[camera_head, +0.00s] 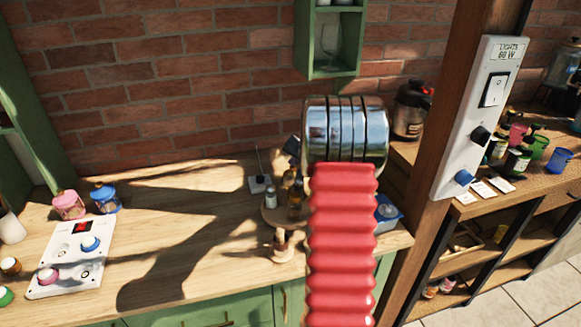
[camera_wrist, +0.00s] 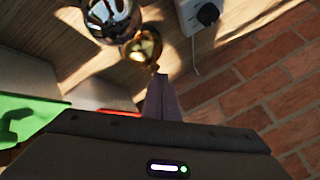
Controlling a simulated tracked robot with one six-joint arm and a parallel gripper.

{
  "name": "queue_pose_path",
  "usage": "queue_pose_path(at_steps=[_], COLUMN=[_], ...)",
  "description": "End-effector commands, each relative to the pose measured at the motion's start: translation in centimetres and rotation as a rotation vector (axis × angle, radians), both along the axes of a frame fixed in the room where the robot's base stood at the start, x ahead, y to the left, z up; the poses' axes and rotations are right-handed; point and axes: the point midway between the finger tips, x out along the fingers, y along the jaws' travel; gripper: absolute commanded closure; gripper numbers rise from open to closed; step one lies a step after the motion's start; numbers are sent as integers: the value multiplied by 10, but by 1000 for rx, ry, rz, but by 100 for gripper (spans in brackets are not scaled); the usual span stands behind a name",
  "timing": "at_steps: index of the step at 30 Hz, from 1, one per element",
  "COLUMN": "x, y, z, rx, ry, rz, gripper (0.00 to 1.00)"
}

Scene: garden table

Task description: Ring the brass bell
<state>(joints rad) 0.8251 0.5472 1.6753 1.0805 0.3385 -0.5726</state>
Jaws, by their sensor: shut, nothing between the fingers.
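The brass bell (camera_wrist: 145,46) shows in the wrist view as a small shiny gold shape near the top centre. A rounded, mirror-like metal thing (camera_wrist: 108,16) is beside it, up and to the left. My gripper (camera_wrist: 161,80) is shut and empty, its fingers together just below the bell in the picture. The tips look close to the bell, but I cannot tell whether they touch it. In the head view my red ribbed arm hides part of the counter, and I cannot make out the bell or my fingers there.
A small wooden stand with bottles (camera_head: 270,214) is left of my arm. A wooden post with a switch panel (camera_head: 480,118) is at right. The counter's middle is clear.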

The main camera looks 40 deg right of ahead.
Motion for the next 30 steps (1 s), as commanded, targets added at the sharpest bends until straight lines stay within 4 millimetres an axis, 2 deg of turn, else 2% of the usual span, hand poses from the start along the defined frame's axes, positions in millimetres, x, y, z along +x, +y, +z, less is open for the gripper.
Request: queue_pose_path(at_steps=[11,30], x=[0,0], y=[0,0], z=[-2,9], rx=[1,1], ry=[0,0], rz=[1,1], gripper=[100,100])
